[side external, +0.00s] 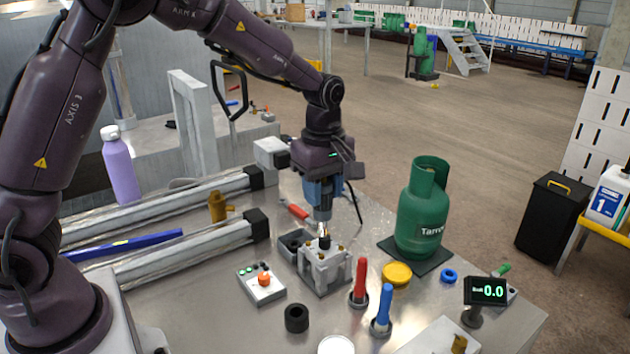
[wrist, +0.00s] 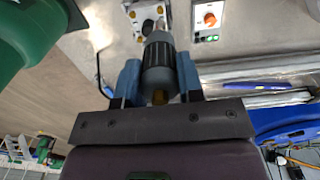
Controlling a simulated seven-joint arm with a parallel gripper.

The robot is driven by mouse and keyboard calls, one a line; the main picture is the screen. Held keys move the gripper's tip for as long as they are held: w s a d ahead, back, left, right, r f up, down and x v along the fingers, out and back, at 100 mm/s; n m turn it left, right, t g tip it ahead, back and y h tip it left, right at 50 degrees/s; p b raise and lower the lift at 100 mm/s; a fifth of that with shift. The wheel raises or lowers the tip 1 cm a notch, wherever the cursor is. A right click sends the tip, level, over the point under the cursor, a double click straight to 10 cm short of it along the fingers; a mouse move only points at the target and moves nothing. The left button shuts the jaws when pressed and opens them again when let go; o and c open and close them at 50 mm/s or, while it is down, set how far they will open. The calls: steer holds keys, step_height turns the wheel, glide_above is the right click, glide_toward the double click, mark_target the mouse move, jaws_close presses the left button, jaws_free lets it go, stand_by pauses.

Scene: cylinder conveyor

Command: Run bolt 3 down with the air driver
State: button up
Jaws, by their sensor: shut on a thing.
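My gripper (side external: 323,190) is shut on the air driver, a grey cylindrical tool held between blue fingers. The driver (side external: 323,213) points straight down, with its dark tip over the grey metal block (side external: 326,268). Brass-coloured bolts (side external: 341,247) show on top of the block, around the tip. I cannot read which bolt is number 3, nor tell whether the tip touches a bolt. In the wrist view the driver (wrist: 158,65) fills the middle between the fingers, and the block (wrist: 148,12) is partly hidden beyond it.
A green gas cylinder (side external: 421,212) stands right of the block on a dark mat. A control box (side external: 261,285) with an orange knob sits left. Red (side external: 360,280) and blue (side external: 382,308) handled tools stand in front. The display (side external: 487,291) reads 0.0. Conveyor rails (side external: 160,212) run at left.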

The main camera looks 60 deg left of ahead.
mark_target(322, 218)
steer(key=shift+f, duration=2.35)
steer(key=shift+f, duration=0.7)
stand_by(1.5)
steer(key=shift+r, duration=3.2)
steer(key=shift+a, duration=0.1)
